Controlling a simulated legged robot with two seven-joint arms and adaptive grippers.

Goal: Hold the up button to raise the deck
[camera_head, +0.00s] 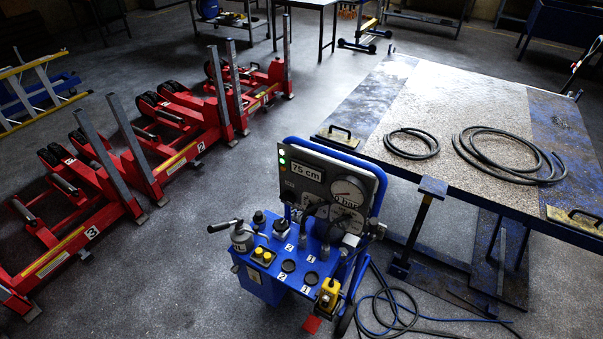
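A blue wheeled control cart (258,282) stands at the lower middle. Its upright grey panel carries a readout (307,172) showing "75 cm", two round dial gauges (348,190) and a lit green lamp (282,161). On the cart top sits a small yellow block with dark buttons (262,256); which of them is the up button is too small to tell. A yellow-and-black control (328,294) sits at the cart's front right corner. A flat deck (447,95) with a speckled middle stands raised on legs at the right. Neither of my grippers is in view.
Coiled hoses (505,155) lie on the deck. More hose (398,308) lies on the floor right of the cart. Tables and shelves line the back. Floor left of the cart is clear.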

